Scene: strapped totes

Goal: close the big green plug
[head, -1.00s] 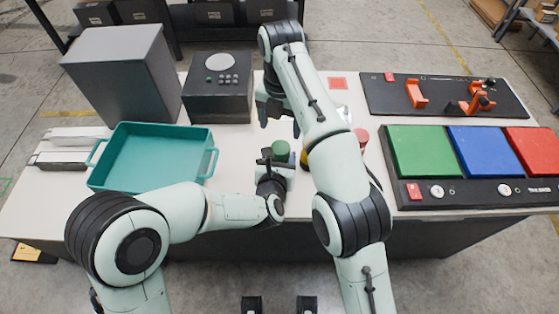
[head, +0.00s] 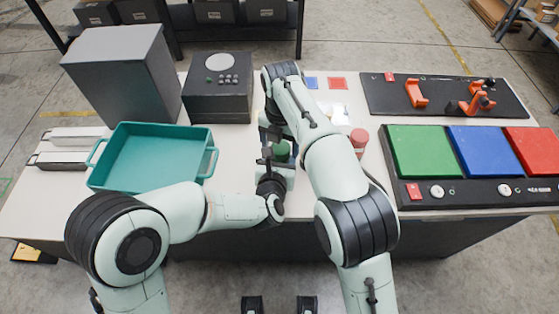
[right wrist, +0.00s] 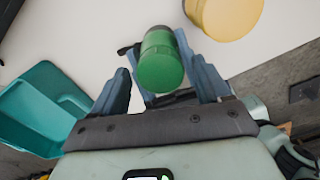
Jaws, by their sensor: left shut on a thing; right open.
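The green plug (head: 281,150) shows in the head view at my left gripper (head: 272,165), close to the table's front edge. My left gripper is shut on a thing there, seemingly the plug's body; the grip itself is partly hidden. In the right wrist view the green plug (right wrist: 160,66) is a round-topped green cylinder seen from above. It lies between the spread fingers of my right gripper (right wrist: 168,90), which is open. Whether those fingers touch it I cannot tell. In the head view my right arm largely hides the right gripper (head: 271,138).
A teal tray (head: 150,184) stands left of the plug. A red-lidded jar (head: 359,138) stands right of my right arm. A yellow round thing (right wrist: 226,14) is close by in the right wrist view. A grey box with buttons (head: 218,104) is behind. Coloured panels (head: 425,152) lie at right.

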